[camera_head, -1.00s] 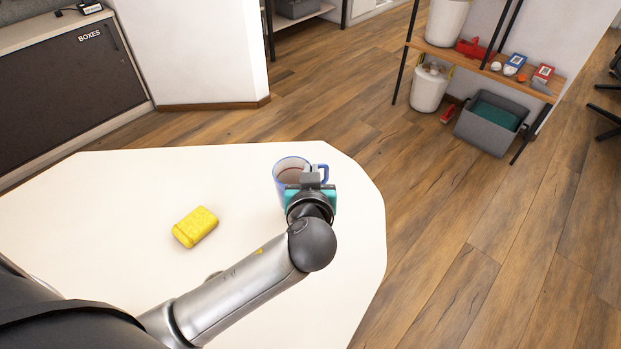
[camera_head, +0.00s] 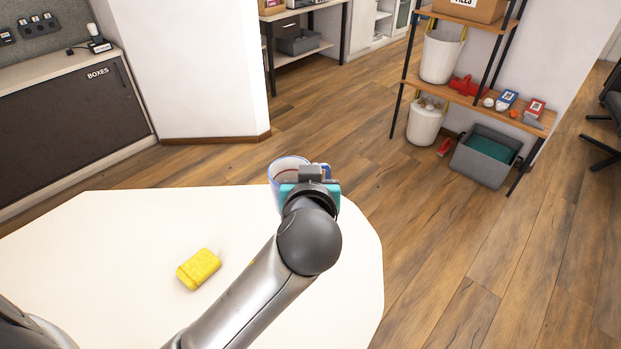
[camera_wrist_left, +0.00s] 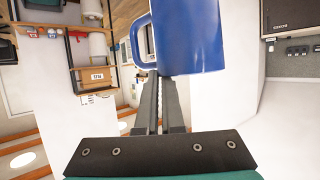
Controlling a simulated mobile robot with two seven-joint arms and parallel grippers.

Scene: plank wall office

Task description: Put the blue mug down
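The blue mug (camera_head: 278,176) is at the far end of the white table (camera_head: 130,240) in the head view, partly hidden behind my left gripper (camera_head: 311,172). Its rim shows above the line of the table's far edge, and its base is hidden. In the left wrist view the mug (camera_wrist_left: 190,38) is close at the top. The two fingers of the left gripper (camera_wrist_left: 158,80) are close together at its handle (camera_wrist_left: 143,42), shut on it. The mug looks held above the table; the height is hard to tell. My right gripper is in neither view.
A yellow sponge (camera_head: 199,268) lies on the table, left of my left forearm. The tabletop around it is bare. Beyond the table are wooden floor, a shelf unit (camera_head: 480,95) with bins, a grey crate (camera_head: 486,155) and a dark cabinet (camera_head: 75,118).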

